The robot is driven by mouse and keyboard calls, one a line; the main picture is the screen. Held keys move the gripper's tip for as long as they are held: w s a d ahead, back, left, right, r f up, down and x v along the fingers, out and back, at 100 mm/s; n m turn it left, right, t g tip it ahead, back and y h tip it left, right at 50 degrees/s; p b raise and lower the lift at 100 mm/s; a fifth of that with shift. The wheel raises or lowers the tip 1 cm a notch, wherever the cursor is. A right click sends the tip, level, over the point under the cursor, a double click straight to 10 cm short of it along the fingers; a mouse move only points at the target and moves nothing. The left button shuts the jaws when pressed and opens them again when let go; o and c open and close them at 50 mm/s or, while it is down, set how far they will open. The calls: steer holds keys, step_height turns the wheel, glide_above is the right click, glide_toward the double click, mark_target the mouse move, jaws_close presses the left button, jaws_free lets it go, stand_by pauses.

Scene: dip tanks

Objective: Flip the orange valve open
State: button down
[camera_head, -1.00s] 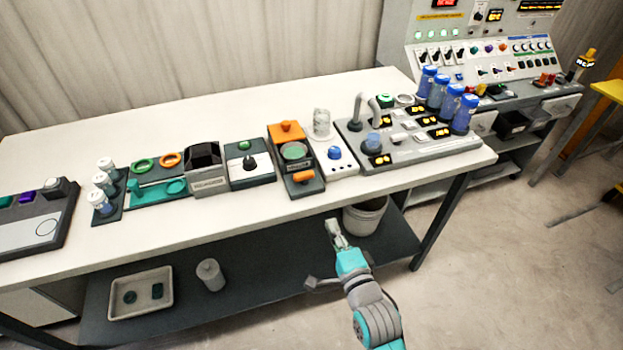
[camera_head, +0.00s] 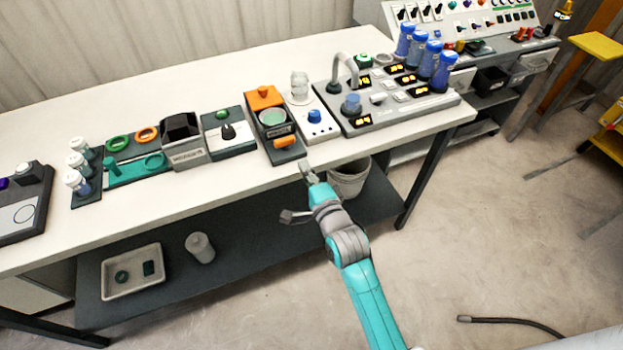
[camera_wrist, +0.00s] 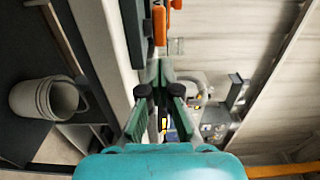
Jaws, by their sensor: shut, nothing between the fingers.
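An orange handle (camera_head: 285,142), which looks like the valve, sits on the front of a dark block on the white table. The block also has a round greenish disc (camera_head: 272,117) and an orange cap (camera_head: 264,96). My gripper (camera_head: 306,166) is shut and empty at the table's front edge, just below and right of the handle, apart from it. In the wrist view the shut fingers (camera_wrist: 160,72) point at an orange part (camera_wrist: 159,25), probably the handle, seen edge-on beyond the tips. I cannot tell the exact gap.
A white unit with a blue knob (camera_head: 314,117) stands right of the block, then a grey panel (camera_head: 400,108) with blue bottles. A black-knob box (camera_head: 229,134) stands to the left. A white bucket (camera_head: 348,180) is under the table edge, and it shows in the wrist view (camera_wrist: 45,98).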

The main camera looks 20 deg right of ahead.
mark_target(299, 151)
steer(key=w, duration=0.7)
steer(key=shift+w, duration=0.2)
steer(key=shift+w+d, duration=0.4)
steer(key=shift+d, duration=0.25)
stand_by(1.2)
steer(key=shift+w+d, duration=0.45)
steer(key=shift+w, duration=0.2)
steer(key=shift+w+d, duration=0.2)
steer(key=shift+w, duration=0.4)
stand_by(1.3)
steer(key=s, duration=1.2)
stand_by(0.3)
